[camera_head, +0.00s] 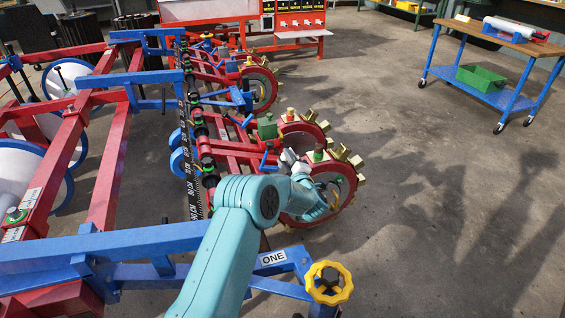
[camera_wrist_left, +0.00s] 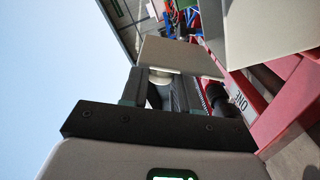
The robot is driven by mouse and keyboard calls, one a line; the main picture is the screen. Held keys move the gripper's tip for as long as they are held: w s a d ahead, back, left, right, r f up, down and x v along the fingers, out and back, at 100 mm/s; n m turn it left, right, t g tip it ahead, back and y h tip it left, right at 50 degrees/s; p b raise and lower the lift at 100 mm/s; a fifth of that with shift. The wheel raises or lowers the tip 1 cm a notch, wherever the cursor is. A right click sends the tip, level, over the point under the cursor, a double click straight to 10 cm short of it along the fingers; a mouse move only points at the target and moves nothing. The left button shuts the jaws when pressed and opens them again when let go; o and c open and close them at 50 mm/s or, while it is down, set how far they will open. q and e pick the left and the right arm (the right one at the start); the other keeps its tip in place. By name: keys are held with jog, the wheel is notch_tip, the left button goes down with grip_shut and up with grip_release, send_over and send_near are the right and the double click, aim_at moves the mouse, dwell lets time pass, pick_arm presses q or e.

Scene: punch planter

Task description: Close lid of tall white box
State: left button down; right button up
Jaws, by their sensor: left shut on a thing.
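My left gripper (camera_wrist_left: 165,78) shows in the left wrist view, with its dark fingers closed on a flat pale panel (camera_wrist_left: 182,56). I cannot tell for sure whether this panel is the lid of the tall white box. A larger pale surface (camera_wrist_left: 270,28) stands to the right of it, apart in the picture; it may be part of a box. In the head view my teal left arm reaches in to the planter's wheels, and its fingertips cannot be made out. No tall white box shows clearly in the head view. My right gripper is not in view.
The red and blue planter frame (camera_head: 120,150) fills the left, with gold-toothed wheels (camera_head: 345,185) near my arm. A yellow knob (camera_head: 329,283) sits on the blue bar in front. A blue cart (camera_head: 490,85) stands at the back right. The floor at right is clear.

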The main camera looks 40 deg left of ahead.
pick_arm(q)
jog(key=w+m, duration=0.1)
jog(key=m, duration=0.1)
jog(key=d+m, duration=0.1)
jog(key=shift+w+f+m, duration=0.15)
jog(key=shift+w+m, duration=0.2)
jog(key=shift+m, duration=0.05)
jog(key=m, duration=0.1)
jog(key=w+m, duration=0.1)
jog(key=shift+d+f+m+p, duration=0.25)
jog(key=shift+f+m+p, duration=0.05)
jog(key=shift+w+d+f+m+p, duration=0.15)
jog(key=shift+w+f+m, duration=0.2)
jog(key=shift+m, duration=0.6)
jog(key=shift+w+d+f+m+p, duration=0.1)
jog(key=shift+w+d+f+m, duration=0.15)
jog(key=shift+m, duration=0.65)
jog(key=shift+w+d+f+m+p, duration=0.1)
jog(key=shift+w+f+m, duration=0.25)
jog(key=shift+m, duration=0.6)
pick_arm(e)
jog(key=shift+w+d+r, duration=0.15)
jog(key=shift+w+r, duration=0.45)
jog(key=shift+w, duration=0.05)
pick_arm(q)
jog(key=shift+s, duration=0.1)
jog(key=shift+a+f, duration=0.1)
jog(key=c, duration=0.8)
grip_release()
jog(key=shift+c, duration=0.2)
